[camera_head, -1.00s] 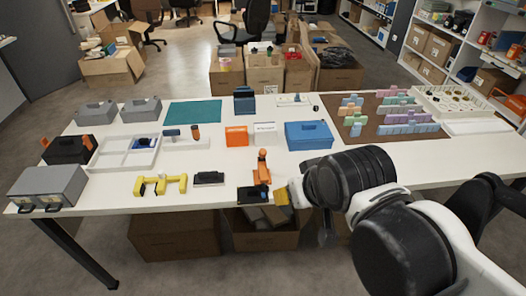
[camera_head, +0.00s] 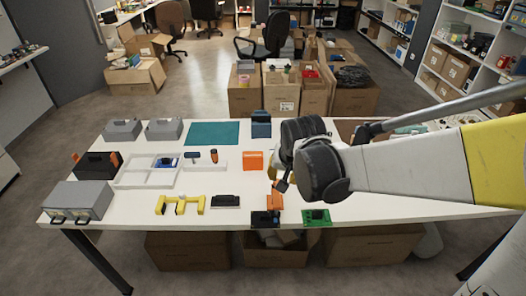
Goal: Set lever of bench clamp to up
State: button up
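What looks like the bench clamp, an orange piece (camera_head: 274,201) beside a dark block (camera_head: 265,219), is at the table's front edge in the head view. Its upper part is partly covered by my arm, so the lever's position is unclear. My gripper (camera_head: 281,185) is small and dark, pointing down just above the orange piece. I cannot tell whether it touches it, or whether its fingers are open or shut.
A green circuit board (camera_head: 316,217) lies right of the clamp. A black block (camera_head: 226,201) and a yellow bracket (camera_head: 180,204) lie to its left. An orange box (camera_head: 252,160) stands behind. My arm hides much of the right side of the white table (camera_head: 130,205).

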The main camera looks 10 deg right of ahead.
aim_at(277, 180)
jog(key=shift+m+g, duration=0.3)
jog(key=shift+m, duration=0.3)
jog(key=w+f, duration=0.1)
jog(key=w+f+p, duration=0.1)
jog(key=w, duration=0.1)
jog(key=shift+w+f+p, duration=0.3)
jog(key=shift+f, duration=0.05)
jog(key=b+x, duration=0.4)
jog(key=x, duration=0.7)
jog(key=shift+f, duration=0.2)
